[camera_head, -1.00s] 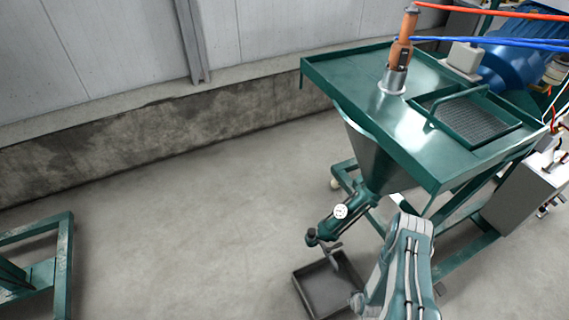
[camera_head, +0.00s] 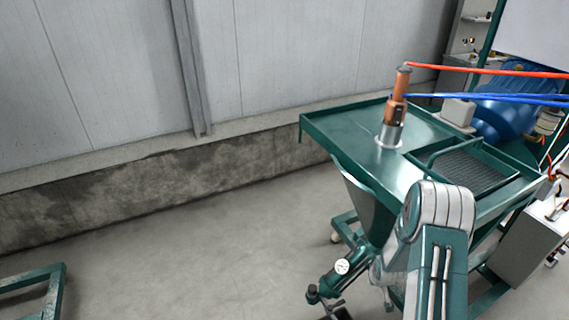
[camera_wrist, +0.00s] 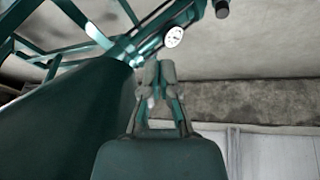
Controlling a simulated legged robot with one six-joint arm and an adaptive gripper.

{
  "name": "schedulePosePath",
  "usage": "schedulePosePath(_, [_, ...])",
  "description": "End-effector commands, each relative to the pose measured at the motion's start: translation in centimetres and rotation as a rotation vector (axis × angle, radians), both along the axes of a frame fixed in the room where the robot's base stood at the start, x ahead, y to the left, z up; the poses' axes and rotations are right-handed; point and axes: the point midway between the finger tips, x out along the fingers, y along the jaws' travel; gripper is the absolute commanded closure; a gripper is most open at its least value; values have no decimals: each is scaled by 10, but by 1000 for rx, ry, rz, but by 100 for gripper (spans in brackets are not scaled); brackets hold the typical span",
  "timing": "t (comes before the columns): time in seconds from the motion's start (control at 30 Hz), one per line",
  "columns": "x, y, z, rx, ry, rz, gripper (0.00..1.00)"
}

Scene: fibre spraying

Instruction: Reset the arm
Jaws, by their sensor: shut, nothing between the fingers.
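My arm (camera_head: 440,235) is raised and folded in front of the green machine at the right of the head view. My gripper is out of sight in the head view. In the wrist view my gripper (camera_wrist: 158,72) is shut, with its two fingers together and nothing held. Beyond the fingers in that view, the machine's pipe with a white round gauge (camera_wrist: 173,36) shows. The green hopper (camera_wrist: 60,130) fills the left side of the wrist view, close beside my gripper. I cannot tell the exact gap.
The green machine's table (camera_head: 345,125) carries an orange-brown spray nozzle (camera_head: 397,100) with red and blue hoses. The gauge (camera_head: 342,266) sits below the hopper. A green frame (camera_head: 40,290) stands at the lower left. The concrete floor (camera_head: 190,265) between is clear.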

Motion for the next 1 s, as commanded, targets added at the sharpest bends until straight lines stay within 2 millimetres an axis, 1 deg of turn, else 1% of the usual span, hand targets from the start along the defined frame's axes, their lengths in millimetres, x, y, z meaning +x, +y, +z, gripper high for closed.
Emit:
schedulePosePath(0.03, [6,3,25,-6,-11,-4,100])
schedulePosePath(0.07, [7,4,37,-8,-12,-7,100])
schedulePosePath(0.1, [9,6,54,-10,-16,-14,100])
schedulePosePath(0.27, [8,16,119,-16,-26,-36,100])
schedulePosePath(0.3, [7,19,135,-16,-29,-41,100])
schedulePosePath(0.37, [3,24,158,-17,-33,-49,100])
schedulePosePath(0.4, [0,27,174,-16,-36,-55,100])
schedulePosePath(0.47, [-5,32,196,-14,-41,-63,100])
schedulePosePath(0.5, [-9,36,210,-13,-44,-69,100])
schedulePosePath(0.57, [-16,42,232,-11,-49,-75,100])
schedulePosePath(0.7, [-38,55,277,-2,-59,-94,100])
schedulePosePath(0.8, [-56,65,307,7,-67,-103,100])
schedulePosePath(0.87, [-68,71,323,13,-72,-110,100])
schedulePosePath(0.9, [-76,75,334,18,-75,-114,100])
schedulePosePath(1.0, [-99,85,357,31,-82,-123,100])
